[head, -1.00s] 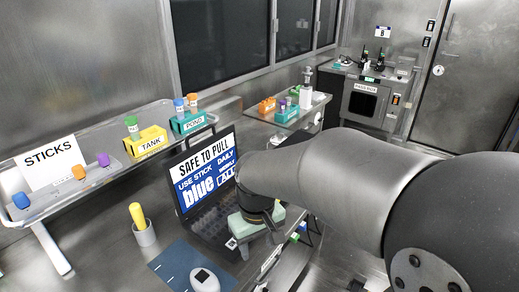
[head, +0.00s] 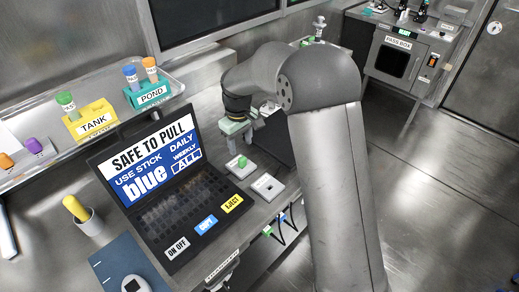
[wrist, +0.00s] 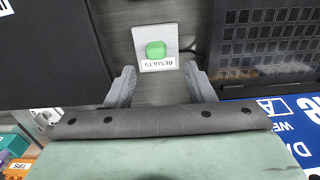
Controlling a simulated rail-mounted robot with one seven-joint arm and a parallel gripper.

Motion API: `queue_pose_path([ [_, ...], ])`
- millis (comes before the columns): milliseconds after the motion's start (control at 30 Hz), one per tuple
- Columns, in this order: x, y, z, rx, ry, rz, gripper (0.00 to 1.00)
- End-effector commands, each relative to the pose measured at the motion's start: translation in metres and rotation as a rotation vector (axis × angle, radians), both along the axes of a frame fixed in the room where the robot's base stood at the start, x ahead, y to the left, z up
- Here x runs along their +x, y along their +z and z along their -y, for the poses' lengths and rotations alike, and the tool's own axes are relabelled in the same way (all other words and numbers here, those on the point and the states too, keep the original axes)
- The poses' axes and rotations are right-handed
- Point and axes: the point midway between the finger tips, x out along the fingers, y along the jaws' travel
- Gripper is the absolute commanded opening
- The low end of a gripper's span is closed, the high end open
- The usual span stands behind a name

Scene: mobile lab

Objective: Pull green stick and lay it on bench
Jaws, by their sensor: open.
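The green stick (head: 243,162) sits upright in a white plate beside the laptop on the bench (head: 205,105). In the wrist view the green stick (wrist: 156,49) shows as a rounded green block on the plate labelled RESULTS (wrist: 158,65). My gripper (wrist: 160,83) is open and empty, its two fingers spread to either side of the plate's near edge, with the stick beyond their tips and not touched.
The open laptop (head: 160,170) reads "SAFE TO PULL" and "USE STICK blue". A second white plate (head: 268,186) lies right of the stick's plate. A yellow stick (head: 75,208) stands in a cup. The tank (head: 92,121) and pond (head: 150,93) holders stand on the shelf.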

Motion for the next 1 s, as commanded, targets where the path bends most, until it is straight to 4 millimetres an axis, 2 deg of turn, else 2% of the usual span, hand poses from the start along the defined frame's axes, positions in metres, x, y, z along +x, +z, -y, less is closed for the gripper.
queue_pose_path([
  [133, 0.005, -0.004, -0.005, 0.002, 0.015, -0.001, 0.49],
  [600, 0.005, -0.008, -0.004, 0.001, 0.014, -0.001, 0.49],
  [767, 0.004, -0.021, -0.004, 0.001, 0.014, -0.001, 0.49],
  [1000, 0.004, -0.054, -0.004, 0.001, 0.014, -0.002, 0.49],
])
